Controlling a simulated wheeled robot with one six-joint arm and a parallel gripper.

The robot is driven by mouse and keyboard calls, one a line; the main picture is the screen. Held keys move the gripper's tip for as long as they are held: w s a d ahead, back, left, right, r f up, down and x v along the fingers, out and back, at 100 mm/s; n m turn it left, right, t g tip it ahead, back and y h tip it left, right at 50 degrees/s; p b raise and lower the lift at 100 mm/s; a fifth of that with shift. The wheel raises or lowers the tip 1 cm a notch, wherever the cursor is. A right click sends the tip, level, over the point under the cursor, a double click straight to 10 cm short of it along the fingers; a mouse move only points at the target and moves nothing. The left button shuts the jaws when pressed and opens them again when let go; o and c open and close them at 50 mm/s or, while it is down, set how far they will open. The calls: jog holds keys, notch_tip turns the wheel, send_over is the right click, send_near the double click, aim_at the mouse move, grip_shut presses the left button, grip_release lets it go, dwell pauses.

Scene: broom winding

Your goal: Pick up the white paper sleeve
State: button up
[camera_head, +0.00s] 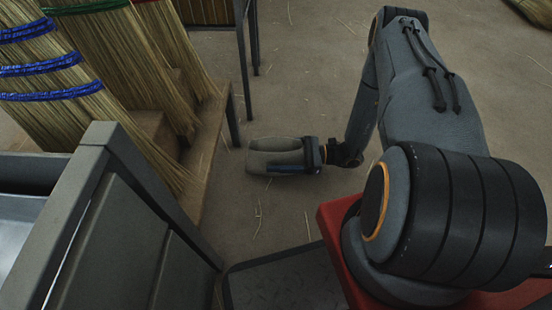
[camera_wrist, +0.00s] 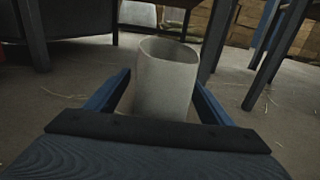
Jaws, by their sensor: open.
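The white paper sleeve (camera_wrist: 165,85) is a pale, hollow, open-topped tube, roughly upright in the wrist view. It also shows in the head view (camera_head: 272,157), greyish, at the end of my arm. My gripper (camera_head: 268,169) is open, with one blue finger along the near side of the sleeve. In the wrist view, my gripper's fingers (camera_wrist: 155,94) stand to either side of the sleeve, with a gap visible at the left. The sleeve's lower end is hidden behind my gripper body, so I cannot tell what it rests on.
Straw broom heads (camera_head: 45,70) with blue bindings stand at the left by a wooden bench (camera_head: 205,150). A dark metal-framed panel (camera_head: 130,240) is at the lower left. Dark legs (camera_wrist: 218,40) stand behind the sleeve. The floor (camera_head: 310,60) beyond is mostly clear, with scattered straw.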

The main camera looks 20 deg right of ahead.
jog(key=shift+c, duration=0.4)
jog(key=c, duration=1)
jog(key=shift+r, duration=0.1)
jog(key=shift+c, duration=0.2)
